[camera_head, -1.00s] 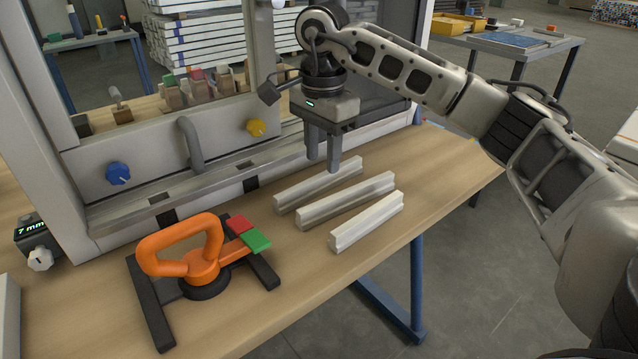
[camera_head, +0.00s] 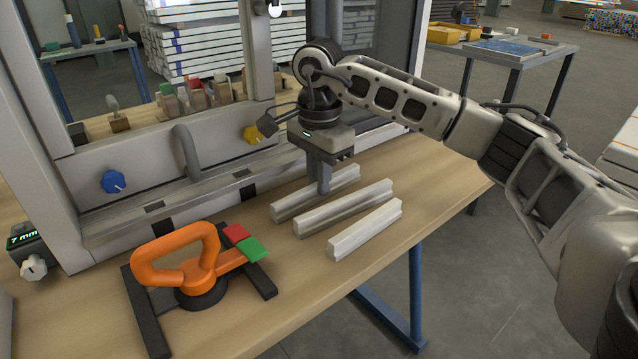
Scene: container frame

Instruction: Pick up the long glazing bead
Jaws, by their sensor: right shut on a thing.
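Three pale glazing beads lie side by side, slanting, on the wooden bench: a back bead (camera_head: 290,206), a middle bead (camera_head: 345,208) and a front bead (camera_head: 366,231). The front bead looks shortest; the back and middle ones look longer and close in length. My right gripper (camera_head: 319,190) points straight down and is shut on the back bead near its middle. Its fingertips are partly hidden at the bead. The back bead still appears to rest on the bench. My left gripper is out of view.
An orange suction lifter (camera_head: 178,258) with red and green pads beside it stands on a dark stand at the front left. The large upright frame (camera_head: 90,200) rises behind the beads. The bench (camera_head: 430,180) is clear to the right of the beads.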

